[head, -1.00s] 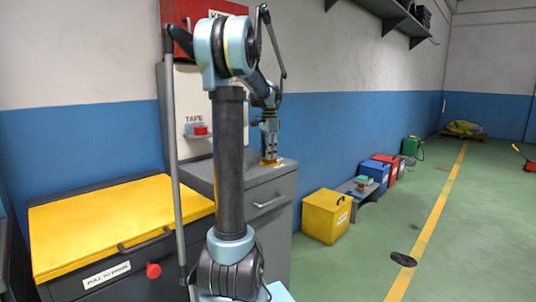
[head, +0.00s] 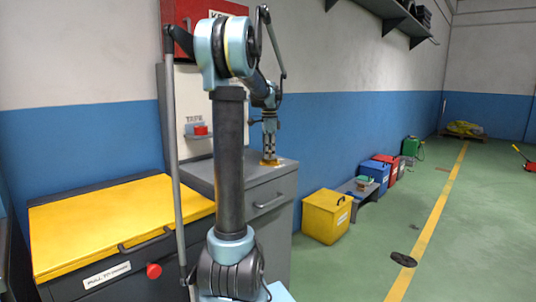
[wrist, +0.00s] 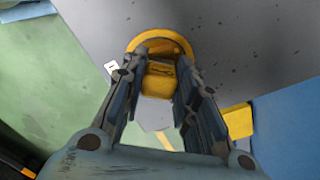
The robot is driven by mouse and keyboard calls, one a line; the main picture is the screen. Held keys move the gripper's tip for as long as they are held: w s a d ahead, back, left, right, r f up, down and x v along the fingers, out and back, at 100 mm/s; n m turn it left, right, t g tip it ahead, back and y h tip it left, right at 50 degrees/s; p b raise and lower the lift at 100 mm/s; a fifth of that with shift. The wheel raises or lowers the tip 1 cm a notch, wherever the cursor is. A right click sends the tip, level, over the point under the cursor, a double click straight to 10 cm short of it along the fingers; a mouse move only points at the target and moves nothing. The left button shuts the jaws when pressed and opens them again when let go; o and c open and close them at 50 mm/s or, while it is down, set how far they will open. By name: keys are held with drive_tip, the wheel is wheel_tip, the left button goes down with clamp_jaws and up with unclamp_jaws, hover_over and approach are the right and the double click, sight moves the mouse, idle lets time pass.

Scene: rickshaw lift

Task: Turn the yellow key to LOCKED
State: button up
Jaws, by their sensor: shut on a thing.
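The yellow key (wrist: 158,80) sits between the fingertips of my gripper (wrist: 160,82) in the wrist view. A round yellow base (wrist: 180,42) shows around and behind it on the grey cabinet top. My gripper (head: 269,155) points down at the cabinet top in the head view, shut on the key. In the head view the key is a small yellow patch (head: 269,163) under the fingers. The key carries a dark mark on its top face. I cannot read any LOCKED marking.
The grey cabinet (head: 275,215) stands beside a yellow-lidded chest (head: 120,220) with a red knob (head: 153,271). A red tape roll (head: 200,131) sits on a wall holder. A yellow bin (head: 326,216) stands on the floor to the right.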

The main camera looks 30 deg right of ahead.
drive_tip(key=shift+w+m, duration=0.1)
drive_tip(key=shift+m, duration=1.6)
drive_tip(key=m, duration=0.3)
drive_tip(key=shift+d+m, duration=0.1)
drive_tip(key=shift+m, duration=0.2)
drive_tip(key=shift+m, duration=1.8)
